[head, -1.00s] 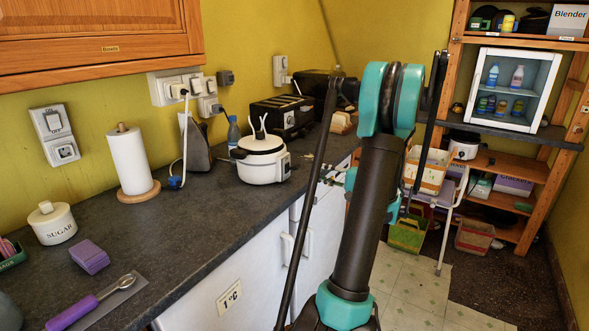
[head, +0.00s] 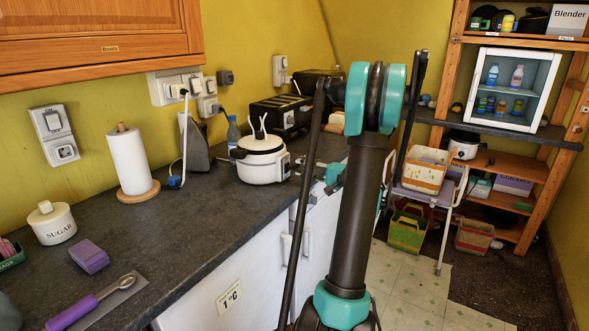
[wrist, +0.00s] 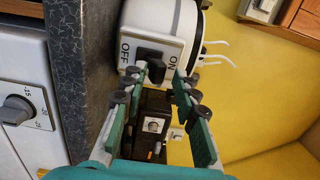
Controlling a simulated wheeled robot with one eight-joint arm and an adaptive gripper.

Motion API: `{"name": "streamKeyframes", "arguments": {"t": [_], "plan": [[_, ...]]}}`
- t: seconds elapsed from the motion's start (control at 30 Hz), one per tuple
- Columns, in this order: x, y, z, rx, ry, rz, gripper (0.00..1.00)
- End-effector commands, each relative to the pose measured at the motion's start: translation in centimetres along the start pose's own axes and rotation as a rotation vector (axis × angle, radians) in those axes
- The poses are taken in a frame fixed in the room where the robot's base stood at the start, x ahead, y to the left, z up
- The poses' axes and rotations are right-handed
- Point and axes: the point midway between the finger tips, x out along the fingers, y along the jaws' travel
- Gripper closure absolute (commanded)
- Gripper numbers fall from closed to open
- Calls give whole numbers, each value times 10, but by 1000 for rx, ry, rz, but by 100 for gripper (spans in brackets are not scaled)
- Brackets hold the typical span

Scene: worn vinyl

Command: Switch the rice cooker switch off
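The white rice cooker (head: 262,165) stands on the dark counter, its control panel (head: 285,167) facing right toward my arm. In the wrist view the rice cooker (wrist: 181,10) is at the top, with OFF printed at the left and ON at the right of its white panel. A black switch (wrist: 152,56) sits between the words; I cannot tell for certain which way it is set. My gripper (wrist: 160,83) is open and empty, its two teal fingers just short of the panel, with the switch framed between the tips. In the head view it is partly hidden behind my arm.
Behind the rice cooker stand a black toaster (head: 280,116) and a blue-capped bottle (head: 233,131). A grey jug-like thing (head: 194,145) and a paper towel roll (head: 128,160) are to its left. The counter's front edge (wrist: 82,70) runs close beside my gripper.

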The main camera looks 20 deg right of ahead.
Motion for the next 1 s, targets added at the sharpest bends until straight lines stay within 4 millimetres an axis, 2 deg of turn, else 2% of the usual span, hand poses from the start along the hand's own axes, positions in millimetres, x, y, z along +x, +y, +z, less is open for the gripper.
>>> {"name": "streamKeyframes", "arguments": {"t": [1.0], "plan": [[0, 25, 0, 0, 0, 0, 71]]}}
